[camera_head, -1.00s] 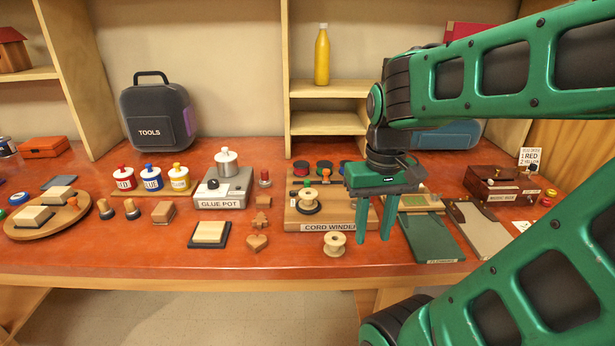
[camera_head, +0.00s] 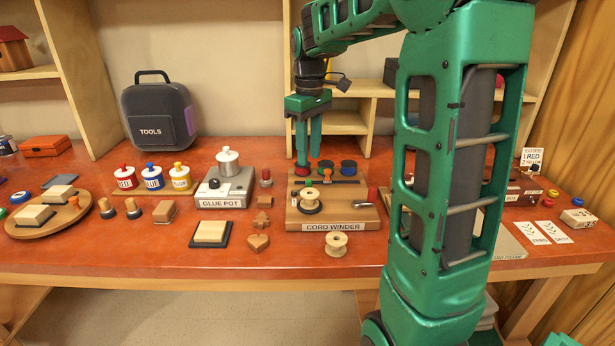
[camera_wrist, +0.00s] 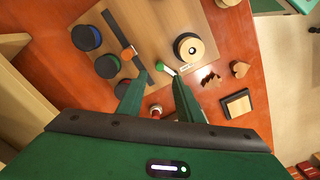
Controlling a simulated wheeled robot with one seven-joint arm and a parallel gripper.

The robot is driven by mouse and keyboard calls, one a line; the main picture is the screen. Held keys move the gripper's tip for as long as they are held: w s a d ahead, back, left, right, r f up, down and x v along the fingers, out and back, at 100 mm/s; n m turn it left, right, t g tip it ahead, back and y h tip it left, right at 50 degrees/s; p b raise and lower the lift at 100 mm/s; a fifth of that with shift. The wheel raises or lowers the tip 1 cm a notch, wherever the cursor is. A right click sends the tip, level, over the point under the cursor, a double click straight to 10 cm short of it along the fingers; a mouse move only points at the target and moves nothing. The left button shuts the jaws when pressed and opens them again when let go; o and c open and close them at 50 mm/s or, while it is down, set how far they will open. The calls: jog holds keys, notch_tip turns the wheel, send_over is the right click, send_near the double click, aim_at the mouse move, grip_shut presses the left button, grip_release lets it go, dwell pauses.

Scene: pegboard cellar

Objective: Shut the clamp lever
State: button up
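The cord winder (camera_head: 335,225) is a wooden board on the bench. A small green-tipped lever (camera_head: 307,182) with a pale shaft is near its left side; it also shows in the wrist view (camera_wrist: 160,67). An orange knob (camera_head: 327,173) by a dark bar is to its right. I cannot tell for certain which is the clamp lever. My gripper (camera_head: 308,158) points down above the board's back left, by the red reel. In the wrist view my gripper (camera_wrist: 156,82) is open and empty, its fingertips apart, with the green tip just beyond the gap.
A reel (camera_head: 308,199) on a black base sits at the board's left front, and a red-handled crank (camera_head: 372,194) at its right. Coloured reels line the back. A loose spool (camera_head: 336,243) lies in front. A glue pot (camera_head: 224,190) stands left. My arm hides much of the right bench.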

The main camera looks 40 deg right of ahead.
aim_at(309, 180)
notch_tip(309, 180, down, 8)
jog(key=shift+r, duration=0.2)
grip_shut()
jog(key=shift+d, duration=0.1)
